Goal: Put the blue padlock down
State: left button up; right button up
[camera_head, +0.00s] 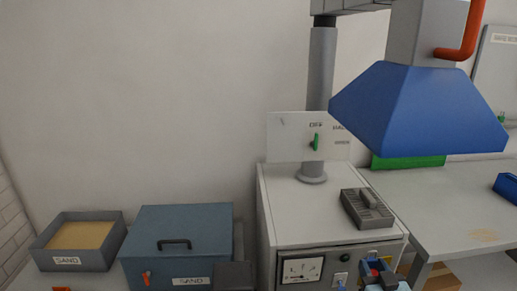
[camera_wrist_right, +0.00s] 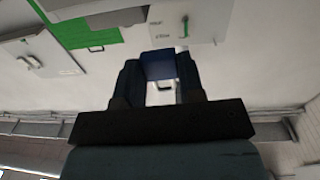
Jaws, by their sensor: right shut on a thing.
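The blue padlock (camera_wrist_right: 158,66) is between the two dark fingers of my right gripper (camera_wrist_right: 157,82) in the right wrist view, and the gripper is shut on it. A pale gap shows below its body, between the fingers. In the head view my right gripper (camera_head: 379,272) is at the bottom edge, in front of the grey cycler cabinet (camera_head: 300,215), and is partly cut off. The padlock is small and hard to make out there. My left gripper is not in view.
A dark ribbed block (camera_head: 367,209) sits on the cabinet top. A blue hood (camera_head: 420,110) hangs above it on the right. A grey worktable (camera_head: 460,212) has free room. A blue lidded box (camera_head: 180,235) and a sand tray (camera_head: 55,261) stand left.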

pick_arm(q)
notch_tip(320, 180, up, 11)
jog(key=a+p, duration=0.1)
jog(key=p, duration=1.3)
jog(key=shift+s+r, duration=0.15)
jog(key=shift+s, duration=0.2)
pick_arm(e)
jog(key=s+a+r, duration=0.2)
jog(key=s+r, duration=0.2)
jog(key=r, duration=0.3)
jog(key=s+a+r, duration=0.1)
jog(key=s+r, duration=0.3)
jog(key=r, duration=0.2)
jog(key=shift+s+a+r+m, duration=0.15)
jog(key=shift+a+r+m, duration=0.15)
jog(key=shift+a+r, duration=0.05)
